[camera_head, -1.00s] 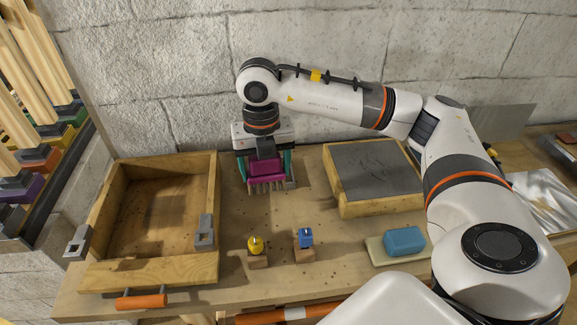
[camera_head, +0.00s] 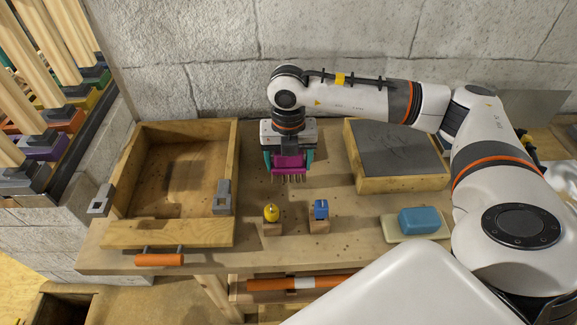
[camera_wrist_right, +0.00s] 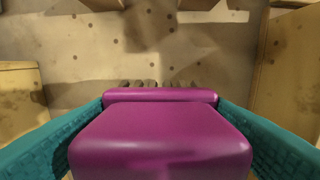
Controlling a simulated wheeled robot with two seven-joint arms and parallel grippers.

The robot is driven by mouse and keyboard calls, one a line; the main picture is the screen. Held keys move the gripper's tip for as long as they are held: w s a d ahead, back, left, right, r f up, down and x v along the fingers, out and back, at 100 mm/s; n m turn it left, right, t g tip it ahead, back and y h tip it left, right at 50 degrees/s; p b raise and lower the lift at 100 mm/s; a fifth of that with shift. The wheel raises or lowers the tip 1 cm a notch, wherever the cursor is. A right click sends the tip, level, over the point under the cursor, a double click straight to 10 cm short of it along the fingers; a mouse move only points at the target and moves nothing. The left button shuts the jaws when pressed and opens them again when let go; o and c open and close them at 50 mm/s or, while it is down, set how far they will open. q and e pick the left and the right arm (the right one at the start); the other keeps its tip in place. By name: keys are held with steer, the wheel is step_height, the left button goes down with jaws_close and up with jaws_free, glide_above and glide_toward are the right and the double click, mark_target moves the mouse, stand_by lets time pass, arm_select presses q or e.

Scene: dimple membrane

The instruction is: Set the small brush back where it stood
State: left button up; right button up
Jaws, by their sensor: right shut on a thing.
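The small brush (camera_head: 289,163) is a magenta block with a row of pale bristles on its lower edge. My right gripper (camera_head: 288,160) is shut on it, a teal finger on each side. It is above the bench, behind the yellow and blue pieces, bristles downward. In the right wrist view the magenta block (camera_wrist_right: 160,140) fills the lower middle between the teal fingers, with bristle tips beyond it. I cannot tell whether the bristles touch the bench. My left gripper is not in view.
A wooden tray (camera_head: 228,165) stands left on the bench (camera_head: 345,255). A grey-topped wooden block (camera_head: 400,155) stands right. A yellow piece (camera_head: 271,212) and a blue piece (camera_head: 320,209) sit on small wooden blocks in front. A blue block (camera_head: 418,220) lies on a pale slab at right.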

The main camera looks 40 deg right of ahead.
mark_target(289, 169)
step_height(289, 169, down, 3)
steer(key=shift+r, duration=0.2)
steer(key=shift+f, duration=0.25)
steer(key=o, duration=1.2)
